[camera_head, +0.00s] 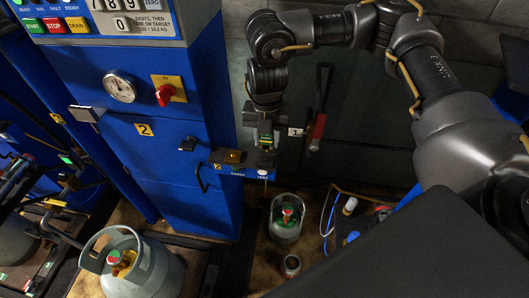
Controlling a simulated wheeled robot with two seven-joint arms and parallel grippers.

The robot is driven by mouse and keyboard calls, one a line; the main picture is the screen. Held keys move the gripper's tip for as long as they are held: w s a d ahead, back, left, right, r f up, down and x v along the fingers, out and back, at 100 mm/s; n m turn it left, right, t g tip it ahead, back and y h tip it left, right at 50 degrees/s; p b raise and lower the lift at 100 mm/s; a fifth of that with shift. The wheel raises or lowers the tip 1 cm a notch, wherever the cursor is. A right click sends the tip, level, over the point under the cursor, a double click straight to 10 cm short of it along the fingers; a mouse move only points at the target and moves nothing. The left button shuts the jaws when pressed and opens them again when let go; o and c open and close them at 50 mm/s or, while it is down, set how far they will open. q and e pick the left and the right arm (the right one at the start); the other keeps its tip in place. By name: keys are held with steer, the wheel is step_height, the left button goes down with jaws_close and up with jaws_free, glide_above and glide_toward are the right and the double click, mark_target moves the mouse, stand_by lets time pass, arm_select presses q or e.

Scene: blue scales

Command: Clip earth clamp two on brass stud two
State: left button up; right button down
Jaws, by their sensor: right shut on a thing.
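My right gripper (265,142) comes down from the top of the view, in front of the blue cabinet's right edge. It is shut on a small dark clamp (265,158), mostly hidden by the fingers. Just left of it, a brass-coloured piece (233,156), which may be the stud, sits on a small blue ledge (228,169) with labels. The held clamp looks beside this piece; I cannot tell whether they touch. Another small dark clamp-like part (187,144) is further left on the cabinet front. My left gripper is not in view.
The blue cabinet (185,195) carries a yellow "2" plate (145,129), a gauge (120,87) and a red knob (165,95). Grey gas cylinders stand at lower left (150,275) and below the gripper (285,232).

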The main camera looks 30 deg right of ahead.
mark_target(233, 153)
steer(key=shift+s+a+r, duration=0.1)
steer(key=shift+a, duration=0.05)
steer(key=w+a+p, duration=0.1)
steer(key=w+a, duration=0.1)
steer(key=w+a+p, duration=0.2)
steer(key=a, duration=0.1)
steer(key=w+a+p, duration=0.1)
steer(key=a+p, duration=0.1)
steer(key=a, duration=0.1)
steer(key=shift+w+a+r, duration=0.15)
steer(key=shift+w+r, duration=0.2)
steer(key=shift+w, duration=0.05)
steer(key=shift+w+d, duration=0.2)
steer(key=shift+w, duration=0.1)
steer(key=shift+s+d, duration=0.1)
steer(key=shift+d, duration=0.1)
steer(key=shift+a+f, duration=0.15)
steer(key=shift+f, duration=0.05)
step_height(233, 153, down, 6)
steer(key=b, duration=0.5)
steer(key=shift+r, duration=0.25)
